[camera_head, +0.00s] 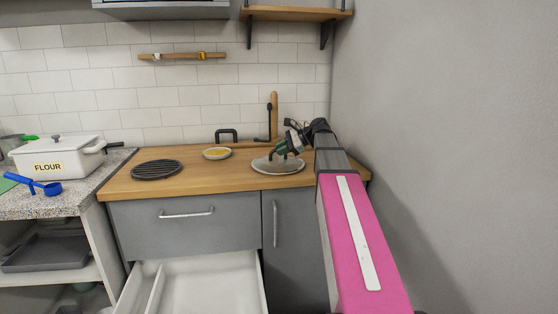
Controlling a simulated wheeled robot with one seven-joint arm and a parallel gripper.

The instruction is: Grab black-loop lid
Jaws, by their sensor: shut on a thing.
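A round grey lid (277,165) lies at the right part of the wooden counter, seemingly resting on it. My gripper (284,153) is at the top middle of the lid, coming from the right. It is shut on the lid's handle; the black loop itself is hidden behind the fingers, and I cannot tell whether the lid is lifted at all.
The wooden counter (130,183) also bears a black round grate (157,170), a small dish (217,154) and a black tap behind. A grey wall (450,120) stands close on the right. An open white drawer (205,285) juts out below. A flour box (50,157) stands at left.

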